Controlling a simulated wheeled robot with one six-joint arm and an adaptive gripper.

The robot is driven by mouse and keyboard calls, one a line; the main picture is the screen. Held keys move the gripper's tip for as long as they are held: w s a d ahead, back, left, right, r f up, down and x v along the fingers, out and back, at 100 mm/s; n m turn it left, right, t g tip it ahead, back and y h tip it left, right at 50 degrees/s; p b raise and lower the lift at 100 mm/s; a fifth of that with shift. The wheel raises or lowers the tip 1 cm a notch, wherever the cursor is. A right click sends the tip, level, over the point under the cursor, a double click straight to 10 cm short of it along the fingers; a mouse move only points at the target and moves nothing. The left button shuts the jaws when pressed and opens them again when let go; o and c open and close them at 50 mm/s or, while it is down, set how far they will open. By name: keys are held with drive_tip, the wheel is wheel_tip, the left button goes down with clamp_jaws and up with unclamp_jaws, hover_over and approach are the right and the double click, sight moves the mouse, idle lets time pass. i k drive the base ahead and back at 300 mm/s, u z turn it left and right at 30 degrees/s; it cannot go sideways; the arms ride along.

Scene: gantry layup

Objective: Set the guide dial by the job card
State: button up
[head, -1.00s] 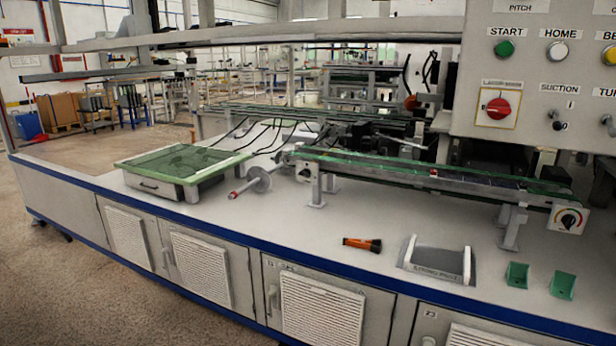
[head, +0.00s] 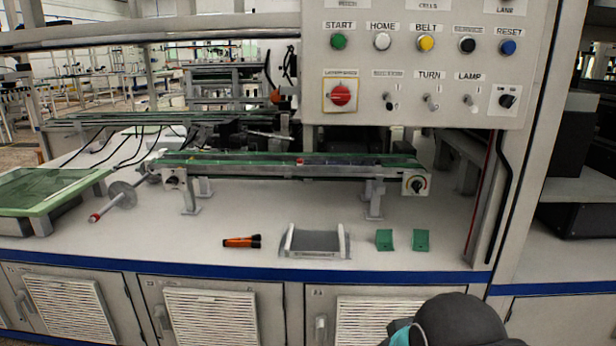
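A dial with a dark knob and a coloured arc around it (head: 416,184) sits on a pale plate at the right end of the green belt conveyor (head: 290,166). Its pointer direction is too small to read surely. A second small dark knob (head: 173,180) is at the conveyor's left end. I cannot make out a job card in the head view. Part of my arm shows at the bottom right, below the bench edge, but my gripper is not in view.
On the bench (head: 200,225) are an orange-black torch (head: 241,241), a grey holder (head: 315,242), two green blocks (head: 384,240), a disc on a rod (head: 122,194) and a green-topped tray (head: 40,190). A control panel (head: 420,60) with buttons and switches overhangs the back right.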

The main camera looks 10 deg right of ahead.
sight(173, 180)
drive_tip(key=z, duration=0.15)
drive_tip(key=k, duration=0.4)
drive_tip(key=u, duration=0.8)
drive_tip(key=i, duration=0.75)
drive_tip(key=u, duration=0.05)
